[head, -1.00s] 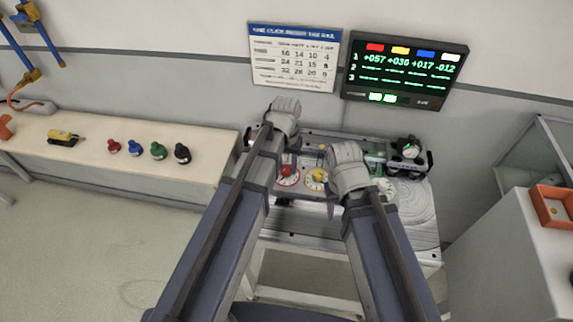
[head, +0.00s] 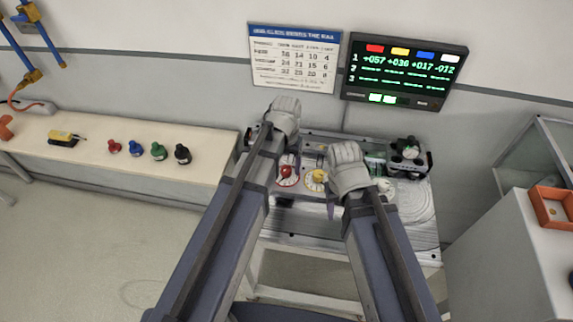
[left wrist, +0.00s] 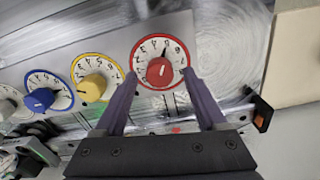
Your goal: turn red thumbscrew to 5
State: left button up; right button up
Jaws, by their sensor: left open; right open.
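The red thumbscrew (left wrist: 160,72) sits at the centre of a white dial with a red rim (left wrist: 137,60) in the left wrist view. A small dark mark shows at the knob's upper edge; I cannot tell surely which digit it meets. In the head view the red thumbscrew (head: 286,171) is on the machine's top. My left gripper (left wrist: 162,88) is open, its two fingers on either side of the red dial's lower part, with no visible grip on the knob. My right gripper (head: 335,195) is open, near the yellow dial; its fingertips are largely hidden by its own wrist.
A yellow knob (left wrist: 92,88) and a blue knob (left wrist: 40,100) stand in line beside the red one. A display (head: 404,70) and a printed chart (head: 294,58) are on the wall. Several loose coloured knobs lie on the left bench (head: 80,165).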

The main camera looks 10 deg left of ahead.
aim_at(287, 168)
pick_arm(q)
notch_tip(287, 168, up, 8)
jog(key=p, duration=0.7)
jog(key=shift+f, duration=0.2)
pick_arm(e)
notch_tip(287, 168, up, 7)
jog(key=shift+r, duration=0.2)
pick_arm(q)
jog(key=shift+f, duration=0.1)
jog(key=s+d+f+m+b, duration=0.1)
jog(key=s+d, duration=0.1)
jog(key=s, duration=0.4)
jog(key=s+d+f+m+y+b, duration=0.1)
jog(key=s+d, duration=0.2)
jog(key=s, duration=0.4)
jog(key=shift+f+b, duration=0.25)
jog(key=shift+b, duration=0.05)
pick_arm(e)
notch_tip(287, 168, down, 3)
jog(key=shift+r, duration=0.15)
pick_arm(q)
jog(key=shift+s+d, duration=0.1)
jog(key=shift+s, duration=0.05)
